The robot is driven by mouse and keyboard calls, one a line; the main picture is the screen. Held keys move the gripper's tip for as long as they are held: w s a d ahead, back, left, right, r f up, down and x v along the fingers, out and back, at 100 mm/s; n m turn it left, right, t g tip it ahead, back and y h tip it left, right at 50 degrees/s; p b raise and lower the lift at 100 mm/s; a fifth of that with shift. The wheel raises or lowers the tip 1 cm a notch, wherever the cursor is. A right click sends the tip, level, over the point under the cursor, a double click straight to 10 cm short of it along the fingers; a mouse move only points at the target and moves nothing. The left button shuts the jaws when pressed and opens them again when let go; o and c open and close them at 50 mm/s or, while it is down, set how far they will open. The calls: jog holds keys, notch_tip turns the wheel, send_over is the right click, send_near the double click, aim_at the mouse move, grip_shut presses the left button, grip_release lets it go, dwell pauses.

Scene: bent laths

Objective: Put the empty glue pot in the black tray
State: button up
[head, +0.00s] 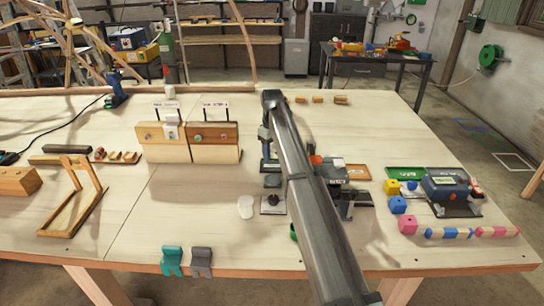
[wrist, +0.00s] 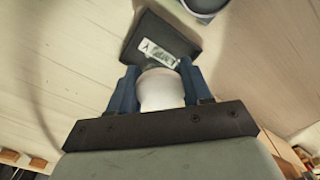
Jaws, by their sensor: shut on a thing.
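My gripper (wrist: 159,72) is shut on a white pot (wrist: 161,92), which sits between its two blue fingers in the wrist view. The black tray (wrist: 152,27), with a white label bearing a dark mark, lies just beyond the fingertips. The pot overlaps the tray's near edge in that view; I cannot tell its height over the tray. In the head view my gripper (head: 266,150) hangs at the end of the arm near the table's middle. The held pot is not clear there.
A white round piece (head: 246,207) lies left of my arm, beside a small dark stand (head: 273,203). Wooden boxes with signs (head: 190,143) stand at back left.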

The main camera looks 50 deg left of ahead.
aim_at(272, 147)
jog(key=shift+f, duration=1)
jog(key=shift+f, duration=0.1)
jog(key=o, duration=1.1)
jog(key=shift+c, duration=0.2)
notch_tip(272, 147, up, 12)
jog(key=shift+r, duration=0.15)
